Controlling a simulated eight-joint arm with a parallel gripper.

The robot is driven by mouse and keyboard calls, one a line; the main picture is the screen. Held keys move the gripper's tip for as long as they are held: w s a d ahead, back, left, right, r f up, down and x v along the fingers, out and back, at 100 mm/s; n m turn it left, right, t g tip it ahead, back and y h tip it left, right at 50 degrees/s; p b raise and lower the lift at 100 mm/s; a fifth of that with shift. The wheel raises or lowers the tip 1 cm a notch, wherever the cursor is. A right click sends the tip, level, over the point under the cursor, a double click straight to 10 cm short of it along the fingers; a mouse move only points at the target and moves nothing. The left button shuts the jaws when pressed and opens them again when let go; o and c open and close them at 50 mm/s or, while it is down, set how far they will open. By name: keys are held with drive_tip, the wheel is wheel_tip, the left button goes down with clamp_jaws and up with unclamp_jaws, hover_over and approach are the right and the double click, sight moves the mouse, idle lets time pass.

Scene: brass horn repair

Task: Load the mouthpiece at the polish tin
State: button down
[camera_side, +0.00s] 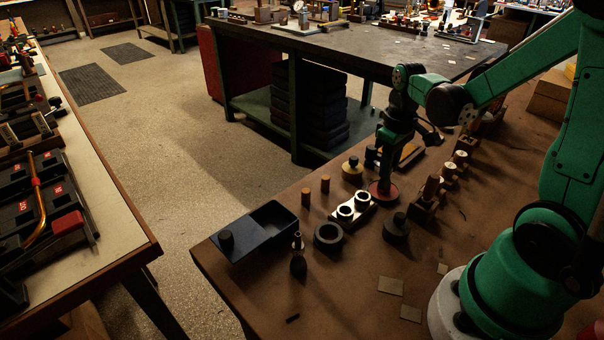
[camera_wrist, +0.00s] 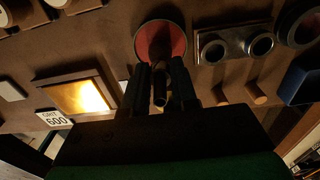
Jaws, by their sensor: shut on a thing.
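The polish tin is a round, shallow tin with a red inside. It stands on the brown bench in the side view (camera_side: 382,194) and at the top centre of the wrist view (camera_wrist: 161,36). My gripper (camera_wrist: 160,92) has its dark fingers pointing at the tin. It is shut on a small, dark brassy round piece, seemingly the mouthpiece (camera_wrist: 160,84). In the side view my gripper (camera_side: 386,178) points down directly over the tin. The mouthpiece cannot be made out there, and I cannot tell whether it touches the tin.
A metal block with two round sockets (camera_side: 342,213) stands close to the tin, with a black ring (camera_side: 328,238) and a dark cone-shaped piece (camera_side: 397,230) nearby. Wooden pegs (camera_side: 306,197) stand left. A lit tray (camera_wrist: 84,95) labelled GRIT 600 lies beside the gripper. A blue box (camera_side: 232,254) sits at the bench corner.

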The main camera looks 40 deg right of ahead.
drive_tip(key=shift+r, duration=3.4)
